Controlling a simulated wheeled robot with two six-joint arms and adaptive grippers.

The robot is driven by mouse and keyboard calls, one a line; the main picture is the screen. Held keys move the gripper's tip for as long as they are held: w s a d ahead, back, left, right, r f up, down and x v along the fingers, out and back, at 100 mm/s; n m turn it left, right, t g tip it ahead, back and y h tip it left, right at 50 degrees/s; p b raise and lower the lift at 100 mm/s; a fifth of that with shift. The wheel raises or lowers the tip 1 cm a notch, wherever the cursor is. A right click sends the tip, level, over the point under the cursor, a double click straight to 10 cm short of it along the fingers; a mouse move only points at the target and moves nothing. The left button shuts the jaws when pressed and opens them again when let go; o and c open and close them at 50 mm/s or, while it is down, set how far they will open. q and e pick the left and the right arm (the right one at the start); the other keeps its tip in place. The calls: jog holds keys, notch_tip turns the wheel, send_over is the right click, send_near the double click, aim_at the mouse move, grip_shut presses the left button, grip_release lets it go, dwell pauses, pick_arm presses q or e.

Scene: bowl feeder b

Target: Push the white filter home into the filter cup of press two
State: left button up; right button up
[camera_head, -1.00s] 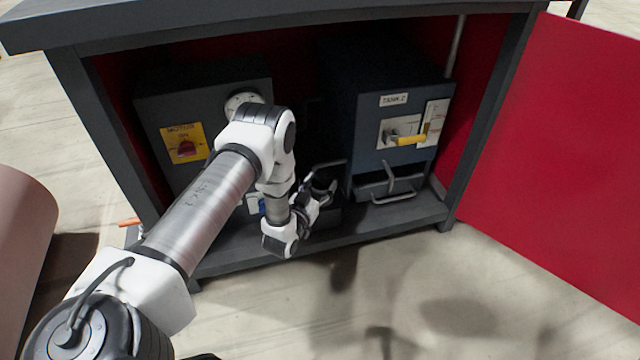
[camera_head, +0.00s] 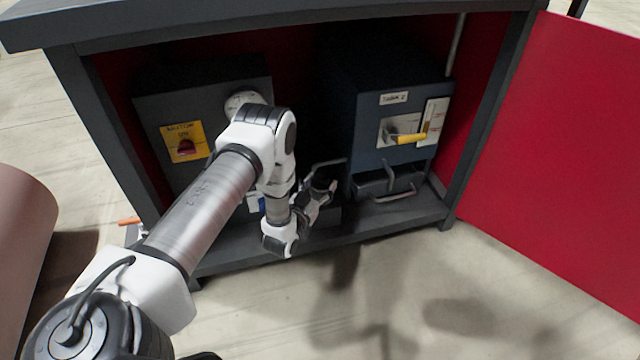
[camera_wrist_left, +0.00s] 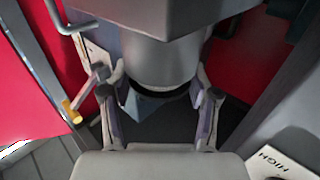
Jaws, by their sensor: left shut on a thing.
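My left gripper (camera_head: 322,190) reaches into the cabinet, low in front of the gap between its two boxes. In the left wrist view its fingers (camera_wrist_left: 160,96) are shut on the sides of a pale cylinder, which looks like the white filter (camera_wrist_left: 162,68). I cannot tell whether this is the filter cup of press two or how deep the filter sits. In the head view my gripper and arm hide the filter. My right gripper is not in view.
The blue TANK 2 box (camera_head: 394,160) with a yellow-handled lever (camera_head: 410,139) stands right of my gripper, a handled drawer below it. The dark box (camera_head: 160,105) with a red switch stands left. The cabinet's red door (camera_head: 560,150) is open. The floor in front is clear.

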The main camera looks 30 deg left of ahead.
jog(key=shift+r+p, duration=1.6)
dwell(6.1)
